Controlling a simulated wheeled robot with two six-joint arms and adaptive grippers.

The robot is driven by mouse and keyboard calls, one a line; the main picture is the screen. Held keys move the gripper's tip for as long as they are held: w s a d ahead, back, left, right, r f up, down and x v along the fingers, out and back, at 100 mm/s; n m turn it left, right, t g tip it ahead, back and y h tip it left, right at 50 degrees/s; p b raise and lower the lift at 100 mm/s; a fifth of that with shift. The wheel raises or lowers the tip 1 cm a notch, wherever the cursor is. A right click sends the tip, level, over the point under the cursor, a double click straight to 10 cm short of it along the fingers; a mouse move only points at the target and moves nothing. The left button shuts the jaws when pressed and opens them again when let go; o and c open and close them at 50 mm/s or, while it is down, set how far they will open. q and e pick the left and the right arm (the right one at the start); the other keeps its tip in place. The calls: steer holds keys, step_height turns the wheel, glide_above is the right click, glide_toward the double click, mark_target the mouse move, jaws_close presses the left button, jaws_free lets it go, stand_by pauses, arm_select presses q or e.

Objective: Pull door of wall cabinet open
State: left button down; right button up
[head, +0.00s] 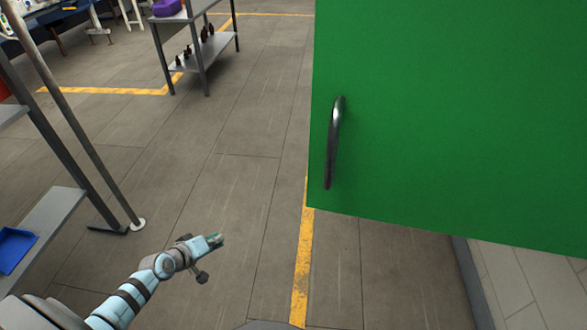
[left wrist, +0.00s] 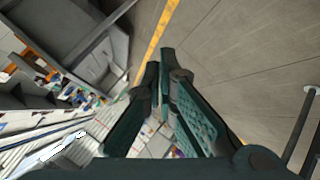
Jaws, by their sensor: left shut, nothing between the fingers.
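The green cabinet door (head: 450,110) fills the upper right of the head view. Its dark metal handle (head: 334,143) is an upright bar near the door's left edge. I cannot tell from this view how far the door stands open. My left gripper (head: 215,241) is low in the head view, to the left of and below the handle, well apart from it. In the left wrist view its fingers (left wrist: 160,85) are shut with nothing between them. The door and handle cannot be made out in the left wrist view. My right gripper is not in view.
A metal rack (head: 55,215) with a blue bin (head: 14,250) stands at the left. A grey table (head: 190,15) with a purple item (head: 167,7) and dark bottles on its lower shelf stands at the back. The tiled floor between them is clear, with yellow lines (head: 303,260).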

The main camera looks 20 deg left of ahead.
arm_select(q)
steer(key=w+d+r+t+h+b, duration=0.1)
steer(key=w+d+r+t+h, duration=0.2)
steer(key=r, duration=0.8)
steer(key=w+d+r+t+h+b, duration=0.1)
steer(key=w+d+r+h, duration=0.25)
steer(key=r, duration=0.75)
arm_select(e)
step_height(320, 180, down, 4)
arm_select(q)
steer(key=s+d+r+g+h, duration=0.2)
steer(key=d+r+h, duration=0.3)
steer(key=d+r, duration=0.6)
steer(key=w+a+p+x, duration=0.1)
steer(key=p+x, duration=0.2)
steer(key=x, duration=0.5)
steer(key=s+p, duration=0.1)
steer(key=s, duration=0.3)
steer(key=shift+s+d+r, duration=0.1)
steer(key=shift+s, duration=0.05)
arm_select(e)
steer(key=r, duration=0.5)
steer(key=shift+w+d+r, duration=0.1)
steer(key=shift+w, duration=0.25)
